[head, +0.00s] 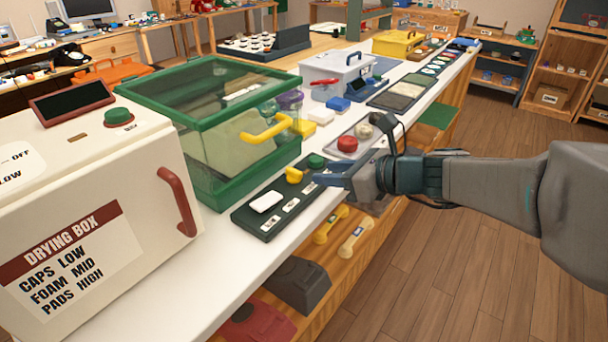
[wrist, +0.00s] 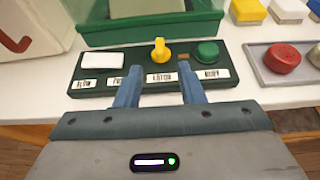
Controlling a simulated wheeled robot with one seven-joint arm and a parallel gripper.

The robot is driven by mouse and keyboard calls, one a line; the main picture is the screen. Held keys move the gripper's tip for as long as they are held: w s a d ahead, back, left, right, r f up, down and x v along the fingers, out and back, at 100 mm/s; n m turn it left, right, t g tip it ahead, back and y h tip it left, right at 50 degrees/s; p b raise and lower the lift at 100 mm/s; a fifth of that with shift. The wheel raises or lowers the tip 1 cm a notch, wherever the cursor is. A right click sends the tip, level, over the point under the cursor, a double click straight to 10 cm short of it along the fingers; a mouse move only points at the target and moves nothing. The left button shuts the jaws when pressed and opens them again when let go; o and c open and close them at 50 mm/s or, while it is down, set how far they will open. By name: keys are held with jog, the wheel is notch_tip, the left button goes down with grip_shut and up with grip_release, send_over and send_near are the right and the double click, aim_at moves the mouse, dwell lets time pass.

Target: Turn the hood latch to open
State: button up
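The hood (head: 205,95) is a clear box with a green frame, and its lid looks closed. A yellow handle (head: 266,128) is on its front. A dark green control panel (head: 245,218) lies in front of it. The yellow latch knob (head: 293,175) stands on the panel and points away from me in the wrist view (wrist: 160,50). The label below it is partly readable. My gripper (head: 328,174) is open and empty, at the near edge of the panel. In the wrist view the two blue fingers (wrist: 158,82) straddle the knob's line, short of it and apart from it.
A white rocker (wrist: 102,60) and a green button (wrist: 206,52) flank the knob. A grey tray with a red knob (head: 347,144) is to the right. The cream drying box (head: 90,180) stands left. Open floor (head: 410,270) lies to the right of the counter.

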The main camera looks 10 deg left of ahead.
aim_at(299, 172)
jog(key=b+x, duration=0.1)
jog(key=x, duration=0.7)
jog(key=shift+w, duration=0.1)
jog(key=shift+d, duration=0.1)
grip_shut()
